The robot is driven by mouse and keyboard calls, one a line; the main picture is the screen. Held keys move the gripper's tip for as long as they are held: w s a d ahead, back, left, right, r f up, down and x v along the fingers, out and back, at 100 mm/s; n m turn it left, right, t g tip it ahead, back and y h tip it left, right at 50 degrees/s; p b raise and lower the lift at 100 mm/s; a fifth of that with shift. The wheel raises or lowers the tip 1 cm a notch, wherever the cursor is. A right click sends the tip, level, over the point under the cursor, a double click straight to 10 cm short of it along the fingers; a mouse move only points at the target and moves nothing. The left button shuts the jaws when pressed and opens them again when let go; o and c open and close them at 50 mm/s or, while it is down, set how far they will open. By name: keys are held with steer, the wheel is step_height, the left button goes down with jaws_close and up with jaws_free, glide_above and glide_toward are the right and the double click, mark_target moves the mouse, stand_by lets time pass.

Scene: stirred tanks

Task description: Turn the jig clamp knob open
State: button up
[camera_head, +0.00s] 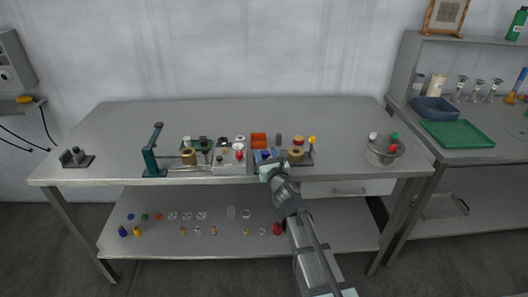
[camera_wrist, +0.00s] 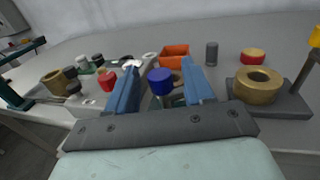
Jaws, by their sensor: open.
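A round blue knob (camera_wrist: 160,79) stands between the two fingers of my gripper (camera_wrist: 159,66) in the wrist view, with gaps on both sides. My gripper is open and holds nothing. In the head view my gripper (camera_head: 267,165) is at the front edge of the bench, close to the blue knob (camera_head: 265,154). What is under the knob is mostly hidden by my gripper. No label shows that this is the jig clamp knob. A brass ring (camera_wrist: 257,84) sits on a dark base to the right, beside a post with a yellow top (camera_wrist: 315,37).
An orange open box (camera_wrist: 175,54) lies behind the blue knob. A red knob (camera_wrist: 107,80) stands just left of my left finger. A grey cylinder (camera_wrist: 212,53) and a red-and-yellow cap (camera_wrist: 253,57) stand behind right. A metal pot (camera_head: 384,151) is far right; the back of the bench is clear.

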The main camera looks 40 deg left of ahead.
steer(key=v, duration=1.1)
steer(key=shift+w, duration=0.1)
steer(key=w+d+r+t+h, duration=0.1)
steer(key=w+d, duration=0.3)
steer(key=w, duration=0.3)
steer(key=w+d+t, duration=0.2)
steer(key=w+d, duration=0.3)
steer(key=w, duration=0.3)
steer(key=s+a+n+g+y, duration=0.4)
steer(key=s+a+n+g, duration=0.2)
steer(key=s+g, duration=0.45)
steer(key=shift+g, duration=0.85)
steer(key=a, duration=0.4)
steer(key=w+a, duration=0.1)
steer(key=a, duration=0.8)
steer(key=shift+w+a+f, duration=0.1)
steer(key=shift+w+f, duration=0.1)
steer(key=shift+f, duration=0.1)
steer(key=shift+c, duration=0.4)
